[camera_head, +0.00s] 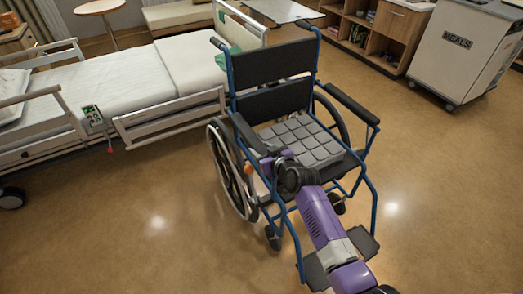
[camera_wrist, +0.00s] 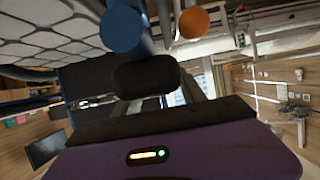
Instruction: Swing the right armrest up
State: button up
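The wheelchair (camera_head: 275,100) has a blue frame and faces me. Its armrest on the picture's left, the chair's own right armrest (camera_head: 247,132), is a dark pad lying roughly level beside the seat. The other armrest (camera_head: 352,104) is also down. My gripper (camera_head: 268,162) is at the front end of the right armrest, low by the seat edge. Its fingertips are partly hidden, so contact and opening are unclear. The wrist view shows a blue tube end (camera_wrist: 122,30) and an orange round part (camera_wrist: 194,22) close to my gripper.
A grey segmented cushion (camera_head: 300,142) covers the seat. The bed (camera_head: 130,85) with its side rail stands left of and behind the chair. A meals cart (camera_head: 462,50) and wooden shelves (camera_head: 375,30) are at the back right. The floor right of the chair is clear.

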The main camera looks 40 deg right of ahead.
grip_shut()
